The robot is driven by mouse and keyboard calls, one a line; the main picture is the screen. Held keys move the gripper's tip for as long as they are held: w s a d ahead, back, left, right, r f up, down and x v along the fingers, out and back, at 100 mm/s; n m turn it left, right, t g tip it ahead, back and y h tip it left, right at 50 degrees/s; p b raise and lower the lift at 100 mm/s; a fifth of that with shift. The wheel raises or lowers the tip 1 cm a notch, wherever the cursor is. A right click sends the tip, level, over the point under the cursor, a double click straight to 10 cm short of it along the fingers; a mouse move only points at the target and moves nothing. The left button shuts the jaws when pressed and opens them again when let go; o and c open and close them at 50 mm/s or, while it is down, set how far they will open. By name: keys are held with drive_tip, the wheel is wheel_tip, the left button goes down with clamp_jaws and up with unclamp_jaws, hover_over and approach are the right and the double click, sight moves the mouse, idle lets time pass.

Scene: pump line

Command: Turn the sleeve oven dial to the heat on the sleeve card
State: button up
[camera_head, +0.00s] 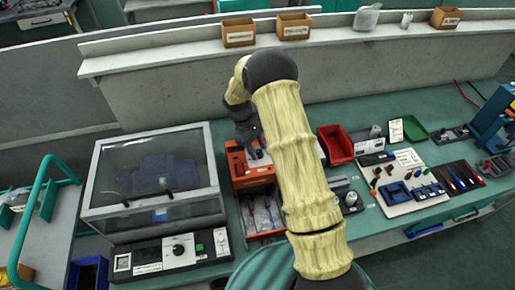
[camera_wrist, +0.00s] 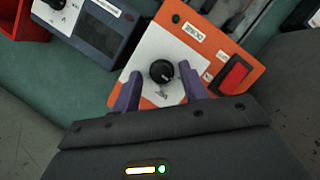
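An orange box (camera_wrist: 208,45) with a black round dial (camera_wrist: 161,72) on a white face fills the middle of the wrist view. It appears to be the sleeve oven, but its label (camera_wrist: 194,32) is too small to read. My gripper (camera_wrist: 160,84) is open, its two purple fingers apart on either side of the dial's near side. I cannot tell whether they touch it. In the head view my gripper (camera_head: 254,148) is over the orange box (camera_head: 240,168), partly hidden by my arm. The dial's setting is unclear. I cannot identify the sleeve card.
A red switch (camera_wrist: 235,74) sits beside the dial. A dark blue device (camera_wrist: 105,30) with another dial stands close by. In the head view a clear-lidded chamber (camera_head: 152,180) is left of the orange box; a red bin (camera_head: 337,146) and a white tool board (camera_head: 398,203) are right.

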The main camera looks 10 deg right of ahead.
idle(0.3)
drive_tip(key=b+v, duration=0.2)
drive_tip(key=v, duration=1.5)
drive_tip(key=shift+b, duration=0.3)
drive_tip(key=shift+a+r, duration=0.1)
drive_tip(key=shift+a, duration=0.05)
drive_tip(key=s+d+m+t+y, duration=0.1)
drive_tip(key=s+d+m+t, duration=0.1)
drive_tip(key=s, duration=0.6)
drive_tip(key=s+d+f+m+t+y, duration=0.1)
drive_tip(key=s+m, duration=0.3)
drive_tip(key=s, duration=0.5)
drive_tip(key=s+d+f+m+t+y, duration=0.1)
drive_tip(key=s+d+m+t, duration=0.1)
drive_tip(key=s, duration=0.7)
drive_tip(key=shift+d+m+t, duration=0.3)
drive_tip(key=shift+m, duration=0.3)
drive_tip(key=shift+c, duration=0.3)
